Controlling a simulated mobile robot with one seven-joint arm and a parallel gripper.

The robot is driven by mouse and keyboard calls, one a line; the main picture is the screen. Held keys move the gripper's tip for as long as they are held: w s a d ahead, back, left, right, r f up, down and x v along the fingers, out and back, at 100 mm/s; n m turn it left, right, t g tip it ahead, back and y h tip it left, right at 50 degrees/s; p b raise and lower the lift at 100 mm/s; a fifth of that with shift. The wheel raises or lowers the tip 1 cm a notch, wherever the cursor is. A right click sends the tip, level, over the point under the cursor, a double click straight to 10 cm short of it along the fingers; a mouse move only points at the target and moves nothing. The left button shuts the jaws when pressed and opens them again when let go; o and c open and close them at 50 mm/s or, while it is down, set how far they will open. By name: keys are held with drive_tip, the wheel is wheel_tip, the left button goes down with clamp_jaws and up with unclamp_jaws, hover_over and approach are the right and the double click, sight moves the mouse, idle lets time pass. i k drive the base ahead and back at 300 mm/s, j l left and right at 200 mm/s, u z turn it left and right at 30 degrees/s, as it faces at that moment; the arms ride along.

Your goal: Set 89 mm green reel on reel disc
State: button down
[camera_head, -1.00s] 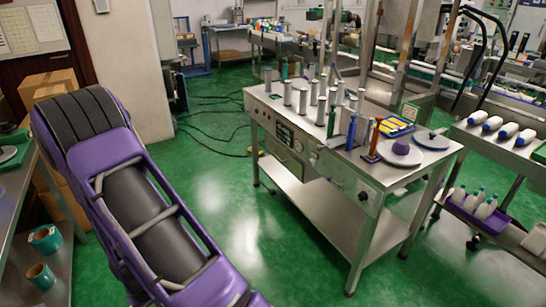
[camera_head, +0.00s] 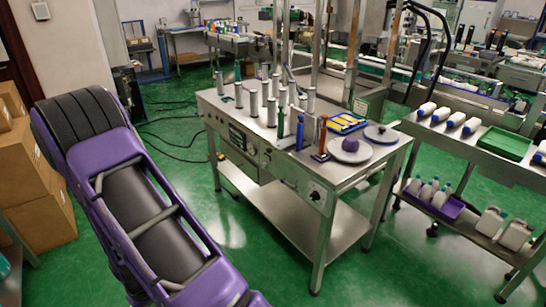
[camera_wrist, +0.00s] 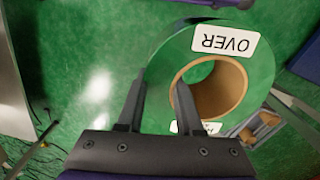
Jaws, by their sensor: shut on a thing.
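The green reel (camera_wrist: 262,62) shows in the wrist view, with a brown cardboard core (camera_wrist: 236,88) and a white label reading OVER. My gripper (camera_wrist: 161,92) is shut on the reel's wall, one finger at its outer side and the other at the core opening. The reel hangs above the green floor. In the head view, the steel machine table carries a light grey disc (camera_head: 340,157) with a purple knob-like piece on it. A darker blue-grey disc (camera_head: 389,137) lies beside it. I cannot tell which is the reel disc. The gripper and held reel are not visible there.
The steel table (camera_head: 300,165) holds several upright grey cylinders, blue and orange upright tools and a yellow-blue tray (camera_head: 346,123). A cart (camera_head: 480,160) with white bottles and a green tray stands at right. Cardboard boxes (camera_head: 30,180) stand at left. Floor before the table is clear.

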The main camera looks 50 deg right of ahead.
sight(350, 148)
drive_tip(key=k+l+z, duration=0.1)
drive_tip(key=l, duration=0.25)
drive_tip(key=k+l+z, duration=0.1)
drive_tip(key=l, duration=0.2)
drive_tip(key=k+l+z, duration=0.1)
drive_tip(key=l, duration=0.25)
drive_tip(key=k+l+z, duration=0.1)
drive_tip(key=l, duration=0.25)
drive_tip(key=k+l, duration=0.1)
drive_tip(key=l, duration=0.35)
drive_tip(key=k+l, duration=0.15)
drive_tip(key=l, duration=0.35)
drive_tip(key=k+l, duration=0.1)
drive_tip(key=l, duration=0.35)
drive_tip(key=k+l, duration=0.1)
drive_tip(key=l, duration=0.35)
drive_tip(key=k+l, duration=0.15)
drive_tip(key=l, duration=0.35)
drive_tip(key=z, duration=0.05)
